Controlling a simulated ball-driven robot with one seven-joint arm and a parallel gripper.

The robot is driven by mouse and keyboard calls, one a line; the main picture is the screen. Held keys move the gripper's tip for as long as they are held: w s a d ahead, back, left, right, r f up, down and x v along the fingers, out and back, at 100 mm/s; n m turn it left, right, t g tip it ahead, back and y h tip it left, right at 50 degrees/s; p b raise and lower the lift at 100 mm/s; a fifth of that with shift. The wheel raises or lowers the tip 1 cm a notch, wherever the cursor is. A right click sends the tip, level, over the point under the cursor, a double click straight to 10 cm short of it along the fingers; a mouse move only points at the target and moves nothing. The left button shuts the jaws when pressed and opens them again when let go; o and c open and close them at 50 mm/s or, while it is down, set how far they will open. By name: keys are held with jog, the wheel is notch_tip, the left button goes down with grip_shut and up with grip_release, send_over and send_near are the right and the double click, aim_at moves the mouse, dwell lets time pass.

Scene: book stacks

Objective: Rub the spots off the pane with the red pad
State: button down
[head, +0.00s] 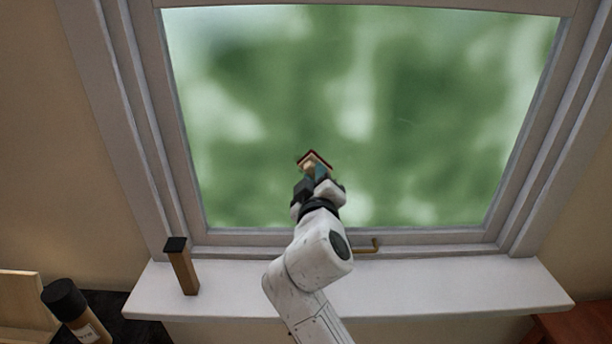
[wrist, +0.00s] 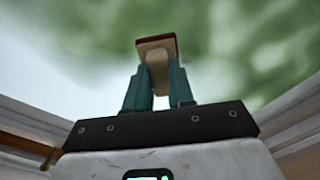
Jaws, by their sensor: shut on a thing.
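The window pane (head: 400,110) fills the upper middle of the head view, with blurred green behind it. I cannot make out clear spots on it; one faint pale mark shows right of centre. The red pad (head: 317,158) is a thin red layer on a pale backing with a wooden grip. My gripper (head: 314,176) is shut on that grip, in front of the lower middle of the pane. In the wrist view, the red pad (wrist: 156,41) sits beyond the teal fingers, facing the pane. I cannot tell whether it touches the glass.
The white sill (head: 440,288) runs below the window frame. A wooden block with a dark top (head: 182,268) stands on its left end. A brass handle (head: 368,246) sticks out at the frame's bottom. A dark-capped bottle (head: 75,312) is at lower left.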

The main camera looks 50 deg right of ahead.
jog(key=shift+d, duration=0.15)
jog(key=shift+w, duration=0.15)
jog(key=shift+w+a+b, duration=0.35)
jog(key=shift+w+a, duration=0.25)
jog(key=shift+w, duration=0.2)
jog(key=shift+w+a+b, duration=0.35)
jog(key=shift+w+a, duration=0.25)
jog(key=shift+w, duration=0.2)
jog(key=shift+a, duration=0.1)
jog(key=shift+v, duration=2.9)
jog(key=shift+s, duration=0.1)
jog(key=shift+v, duration=1.4)
